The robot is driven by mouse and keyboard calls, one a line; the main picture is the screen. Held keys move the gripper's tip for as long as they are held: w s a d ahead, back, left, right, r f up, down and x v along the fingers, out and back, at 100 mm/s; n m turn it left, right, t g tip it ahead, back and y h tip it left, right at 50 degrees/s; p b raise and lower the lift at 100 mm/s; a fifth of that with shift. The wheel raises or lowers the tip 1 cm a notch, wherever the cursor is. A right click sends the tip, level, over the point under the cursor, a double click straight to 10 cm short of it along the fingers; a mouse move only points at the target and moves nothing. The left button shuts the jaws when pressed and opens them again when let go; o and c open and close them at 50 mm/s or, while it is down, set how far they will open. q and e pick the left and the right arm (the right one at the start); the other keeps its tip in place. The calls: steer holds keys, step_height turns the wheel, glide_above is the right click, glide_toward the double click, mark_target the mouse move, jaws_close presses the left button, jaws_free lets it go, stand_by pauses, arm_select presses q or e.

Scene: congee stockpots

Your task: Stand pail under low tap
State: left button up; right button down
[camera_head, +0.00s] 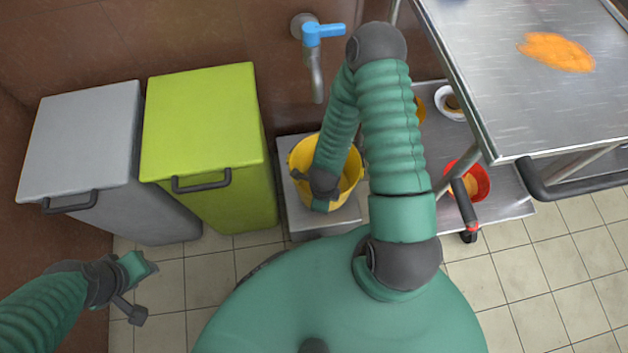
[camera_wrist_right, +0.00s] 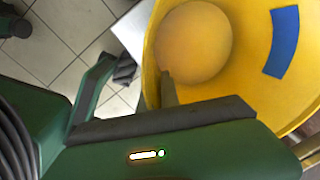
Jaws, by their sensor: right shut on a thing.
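The yellow pail (camera_head: 351,184) is upright at a low grey stand (camera_head: 292,208) by the wall, below the tap (camera_head: 316,75) in the head view. The tap has a blue handle, and its spout points down. I cannot tell whether the spout lines up with the pail's mouth. My right gripper (camera_head: 319,190) is shut on the pail's near left rim, and my forearm hides part of the mouth. In the right wrist view the pail (camera_wrist_right: 255,30) shows a blue patch and a round yellow area inside. My left gripper (camera_head: 146,290) is open and empty above the floor.
A grey bin (camera_head: 85,130) and a lime-green bin (camera_head: 205,115) stand left of the pail. A steel trolley (camera_head: 490,60) stands at right, with an orange patch on top and a red bowl (camera_head: 479,183) and white bowl (camera_head: 449,104) below. Tiled floor is clear at lower right.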

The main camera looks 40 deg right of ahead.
steer(key=w+f+b, duration=0.1)
steer(key=w, duration=0.1)
steer(key=w+d+f+b, duration=0.1)
steer(key=w+f, duration=0.1)
steer(key=w+d+f+b, duration=0.1)
steer(key=w, duration=0.2)
steer(key=shift+d+f+b, duration=0.15)
steer(key=shift+f+b, duration=0.15)
steer(key=shift+f, duration=0.05)
steer(key=shift+s+r, duration=0.1)
steer(key=shift+r, duration=0.1)
steer(key=shift+f, duration=0.1)
steer(key=c, duration=1.6)
jaws_free()
